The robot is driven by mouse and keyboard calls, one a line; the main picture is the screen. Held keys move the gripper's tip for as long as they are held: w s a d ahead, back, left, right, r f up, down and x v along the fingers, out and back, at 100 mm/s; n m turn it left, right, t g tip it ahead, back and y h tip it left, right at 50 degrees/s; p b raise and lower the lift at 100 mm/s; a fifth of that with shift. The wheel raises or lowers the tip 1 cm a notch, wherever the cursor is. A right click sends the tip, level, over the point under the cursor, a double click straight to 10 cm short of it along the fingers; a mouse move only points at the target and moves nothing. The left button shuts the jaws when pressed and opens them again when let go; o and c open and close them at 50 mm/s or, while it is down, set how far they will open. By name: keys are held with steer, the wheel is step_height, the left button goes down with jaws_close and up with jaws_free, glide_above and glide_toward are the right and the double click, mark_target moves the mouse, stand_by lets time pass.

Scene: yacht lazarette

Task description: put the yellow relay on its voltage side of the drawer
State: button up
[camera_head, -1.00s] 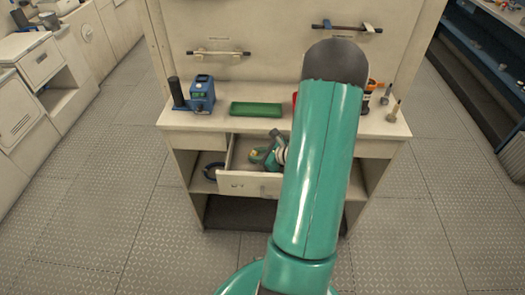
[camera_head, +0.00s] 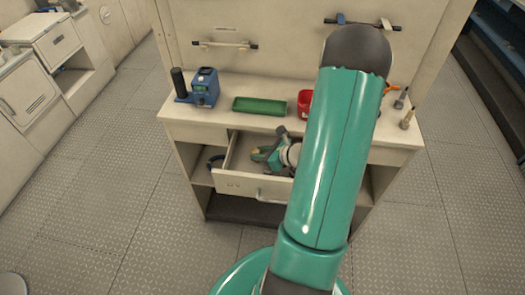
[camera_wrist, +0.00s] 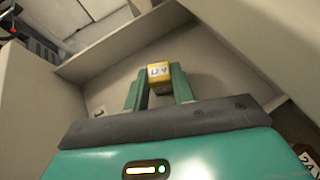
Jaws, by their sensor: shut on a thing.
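The yellow relay (camera_wrist: 159,73) is between the two green fingers of my gripper (camera_wrist: 159,88) in the wrist view. It has a pale label with dark characters too small to read surely. My gripper is shut on it. In the head view my gripper (camera_head: 264,154) is inside the open drawer (camera_head: 238,184), and the relay cannot be made out. In the wrist view the beige drawer walls (camera_wrist: 115,42) surround the fingers. A dark label reading "24" (camera_wrist: 307,160) shows at the lower right. Whether the relay touches the drawer floor cannot be told.
On the bench top stand a blue device (camera_head: 204,88), a green tray (camera_head: 259,106) and a red container (camera_head: 304,102). A dark ring-like thing (camera_head: 215,163) lies in the left shelf opening. The floor around is clear.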

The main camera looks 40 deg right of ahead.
steer(key=shift+a+r, duration=0.1)
steer(key=shift+a, duration=0.1)
steer(key=shift+f, duration=0.2)
steer(key=o, duration=1)
steer(key=shift+s, duration=0.1)
steer(key=shift+c, duration=0.2)
